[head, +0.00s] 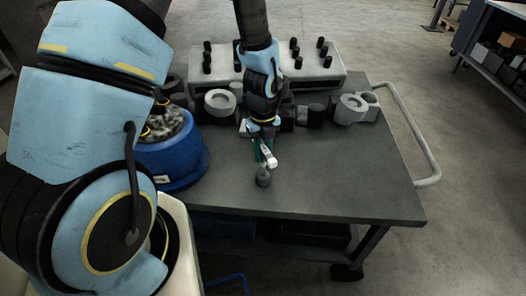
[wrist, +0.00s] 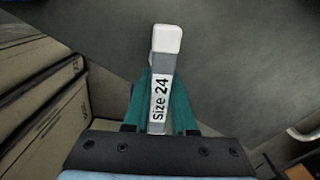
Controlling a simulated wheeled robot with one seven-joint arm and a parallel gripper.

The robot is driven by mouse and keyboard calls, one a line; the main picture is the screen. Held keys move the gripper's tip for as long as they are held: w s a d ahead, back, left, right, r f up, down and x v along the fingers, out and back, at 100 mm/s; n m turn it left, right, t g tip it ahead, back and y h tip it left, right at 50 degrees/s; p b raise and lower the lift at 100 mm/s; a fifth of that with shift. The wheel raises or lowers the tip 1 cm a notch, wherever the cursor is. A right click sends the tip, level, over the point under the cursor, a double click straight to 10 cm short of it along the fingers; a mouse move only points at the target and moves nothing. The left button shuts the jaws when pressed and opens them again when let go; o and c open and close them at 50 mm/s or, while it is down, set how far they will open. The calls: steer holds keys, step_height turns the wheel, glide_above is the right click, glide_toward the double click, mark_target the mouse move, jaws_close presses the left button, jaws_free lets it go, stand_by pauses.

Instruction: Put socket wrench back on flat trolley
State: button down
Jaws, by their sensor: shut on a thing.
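My gripper (head: 262,150) is over the flat trolley and shut on the socket wrench (head: 268,158). In the wrist view the wrench (wrist: 165,45) shows as a white and grey bar labelled "Size 24", clamped between my green fingers (wrist: 160,100). The flat trolley (head: 330,185) has a dark grey top and a pale handle at right. I cannot tell whether the wrench touches the top.
A pale block with several black pegs (head: 315,70) stands at the trolley's back. Grey ringed parts (head: 351,108) and (head: 219,102), also grey ringed, stand in front of it. A blue drum (head: 180,155) is at the left. The trolley's front right is clear.

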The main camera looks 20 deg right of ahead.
steer(key=shift+f+b, duration=0.3)
steer(key=shift+f, duration=0.3)
steer(key=shift+c, duration=0.4)
jaws_free()
steer(key=shift+r, duration=0.1)
step_height(320, 180, up, 9)
steer(key=p, duration=0.7)
steer(key=shift+p, duration=0.3)
